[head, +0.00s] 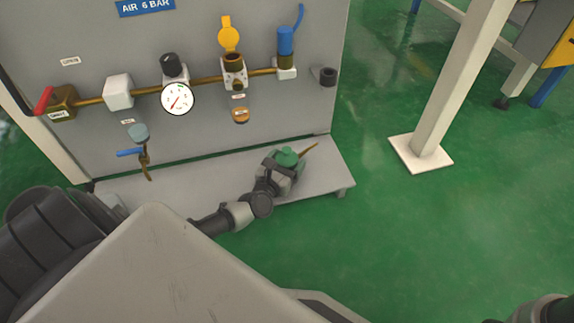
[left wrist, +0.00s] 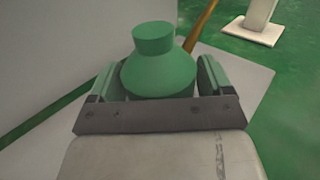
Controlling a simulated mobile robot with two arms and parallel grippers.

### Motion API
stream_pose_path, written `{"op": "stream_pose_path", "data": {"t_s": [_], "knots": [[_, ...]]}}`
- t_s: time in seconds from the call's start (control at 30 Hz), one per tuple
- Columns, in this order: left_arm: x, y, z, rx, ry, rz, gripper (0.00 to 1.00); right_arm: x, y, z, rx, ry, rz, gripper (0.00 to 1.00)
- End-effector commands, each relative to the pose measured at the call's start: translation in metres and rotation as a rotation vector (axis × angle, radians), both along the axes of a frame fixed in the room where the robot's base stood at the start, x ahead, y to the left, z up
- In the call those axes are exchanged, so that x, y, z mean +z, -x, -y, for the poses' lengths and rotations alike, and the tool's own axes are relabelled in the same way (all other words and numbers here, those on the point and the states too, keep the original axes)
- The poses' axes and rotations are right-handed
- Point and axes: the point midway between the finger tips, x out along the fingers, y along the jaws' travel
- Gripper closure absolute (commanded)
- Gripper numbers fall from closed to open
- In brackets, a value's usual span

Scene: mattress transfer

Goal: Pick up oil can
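The oil can (head: 287,158) is green with a round cap and a thin brown spout that points up and right. It stands on the low grey shelf (head: 325,172) under the panel, near the right end. My left gripper (head: 284,163) is at the can. In the left wrist view the can (left wrist: 158,75) sits between the two fingers of my left gripper (left wrist: 160,85). The fingers are spread wide, one on each side, close to the can; the palm hides its lower part. My right gripper is not in view; only a piece of my right arm shows at the bottom right.
A grey panel with a brass pipe (head: 205,80), pressure gauge (head: 177,99) and valves rises behind the shelf. A small blue-handled tap (head: 138,152) hangs above the shelf's left part. A white post (head: 440,110) stands at right. The green floor between is clear.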

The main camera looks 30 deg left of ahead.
Motion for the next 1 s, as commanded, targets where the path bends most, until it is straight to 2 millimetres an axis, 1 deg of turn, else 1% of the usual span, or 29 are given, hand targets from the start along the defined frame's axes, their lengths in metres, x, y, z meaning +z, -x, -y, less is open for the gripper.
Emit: {"op": "stream_pose_path", "data": {"t_s": [0.03,0.2,0.3,0.53,0.67,0.83,0.97,1.0], "knots": [[0.000,0.000,0.000,0.000,0.000,0.000,0.28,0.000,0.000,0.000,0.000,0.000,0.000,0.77],[0.000,0.000,0.000,0.000,0.000,0.000,0.54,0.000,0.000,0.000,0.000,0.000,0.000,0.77],[0.001,0.000,0.000,0.000,0.000,0.002,0.67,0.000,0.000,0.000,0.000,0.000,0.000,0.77],[0.002,0.000,0.000,0.000,0.000,0.002,0.67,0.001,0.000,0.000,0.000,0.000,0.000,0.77],[0.008,0.000,0.000,0.000,0.001,0.002,0.67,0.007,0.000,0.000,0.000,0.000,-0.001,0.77],[0.028,0.000,0.000,0.001,0.001,0.002,0.67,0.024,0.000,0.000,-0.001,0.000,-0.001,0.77],[0.053,0.000,0.001,0.001,0.003,0.003,0.67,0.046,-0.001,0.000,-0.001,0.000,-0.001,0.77],[0.057,-0.001,0.014,-0.001,0.009,0.003,0.67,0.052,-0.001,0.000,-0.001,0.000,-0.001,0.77]]}}
